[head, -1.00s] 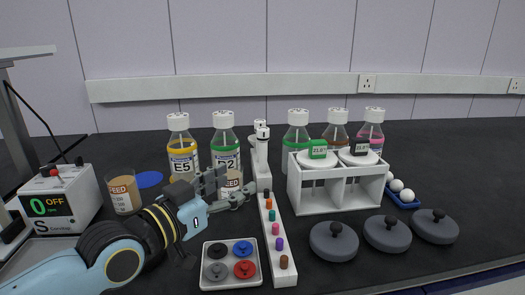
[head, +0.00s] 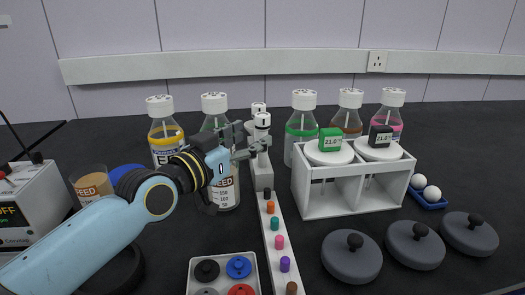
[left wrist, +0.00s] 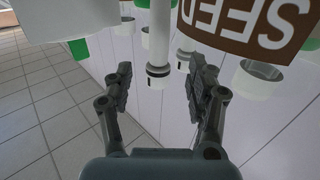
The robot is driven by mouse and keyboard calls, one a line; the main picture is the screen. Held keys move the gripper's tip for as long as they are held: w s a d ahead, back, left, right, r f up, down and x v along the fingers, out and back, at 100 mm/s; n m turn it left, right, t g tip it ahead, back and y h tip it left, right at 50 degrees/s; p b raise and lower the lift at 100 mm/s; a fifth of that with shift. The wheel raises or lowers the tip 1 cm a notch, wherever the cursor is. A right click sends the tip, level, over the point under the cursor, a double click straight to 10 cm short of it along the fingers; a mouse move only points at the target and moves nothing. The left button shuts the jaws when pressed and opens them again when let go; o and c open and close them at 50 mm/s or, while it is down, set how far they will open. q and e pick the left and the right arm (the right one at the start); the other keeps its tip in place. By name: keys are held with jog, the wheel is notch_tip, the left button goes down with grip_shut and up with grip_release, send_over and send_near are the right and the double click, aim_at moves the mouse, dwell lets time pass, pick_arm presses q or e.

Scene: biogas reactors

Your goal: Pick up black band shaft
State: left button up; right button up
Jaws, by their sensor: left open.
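The black band shaft (left wrist: 158,72) shows in the left wrist view as a white rod with a dark ring near its end. It lies between and beyond the fingertips, with no clear contact. In the head view a white capped post (head: 262,122), which seems to be this shaft, stands at the far end of the white bar (head: 278,240); another white post (head: 258,107) is behind it. My left gripper (head: 252,141) is open and empty close in front of it; it also shows in the left wrist view (left wrist: 158,80). It partly hides the post's lower part.
Bottles with white caps, including a yellow one (head: 165,135) and a green one (head: 299,122), stand around. A white rack (head: 325,207) with two display lids is at the right. Dark round lids (head: 350,262) and a tray of coloured discs (head: 195,268) lie in front.

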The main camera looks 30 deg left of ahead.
aim_at(259, 135)
pick_arm(q)
jog(key=w, duration=0.3)
jog(key=w+d+b, duration=0.1)
jog(key=w, duration=0.1)
jog(key=shift+f, duration=0.2)
jog(key=shift+s, duration=0.1)
grip_shut()
